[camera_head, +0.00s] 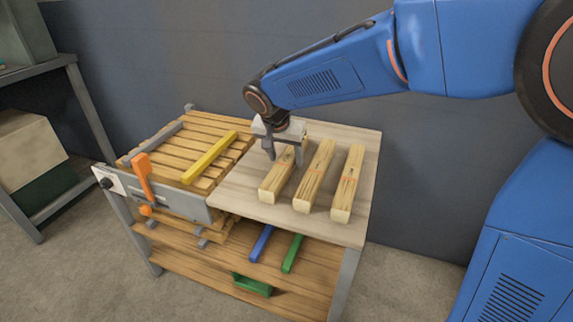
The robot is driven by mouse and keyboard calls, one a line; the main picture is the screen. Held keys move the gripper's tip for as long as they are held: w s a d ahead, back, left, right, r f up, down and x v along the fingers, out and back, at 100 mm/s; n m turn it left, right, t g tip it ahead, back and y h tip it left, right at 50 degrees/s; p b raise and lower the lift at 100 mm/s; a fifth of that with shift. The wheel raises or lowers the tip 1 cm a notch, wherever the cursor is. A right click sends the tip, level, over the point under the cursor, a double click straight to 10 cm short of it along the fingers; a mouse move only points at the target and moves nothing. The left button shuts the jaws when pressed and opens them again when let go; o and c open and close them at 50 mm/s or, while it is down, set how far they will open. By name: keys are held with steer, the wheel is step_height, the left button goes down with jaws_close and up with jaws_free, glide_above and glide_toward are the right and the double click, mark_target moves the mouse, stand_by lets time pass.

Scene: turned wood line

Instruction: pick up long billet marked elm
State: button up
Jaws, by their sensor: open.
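Three long wooden billets lie side by side on the pale bench top (235,197): a left billet (273,185), a middle billet (314,178) and a right billet (347,184). The marks are too small to read, so I cannot tell which billet says elm. My gripper (285,159) points down over the far part of the left billet, with its fingers apart around it. I cannot tell whether the fingers touch it. The gripper hides part of that billet's far end.
A slatted wooden section (200,150) with a yellow bar (209,158) and an orange clamp handle (142,175) adjoins the bench top at left. The lower shelf (195,260) holds a blue bar (261,244) and green pieces (291,254). A wall stands behind.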

steer(key=shift+x, duration=1.05)
jaws_close()
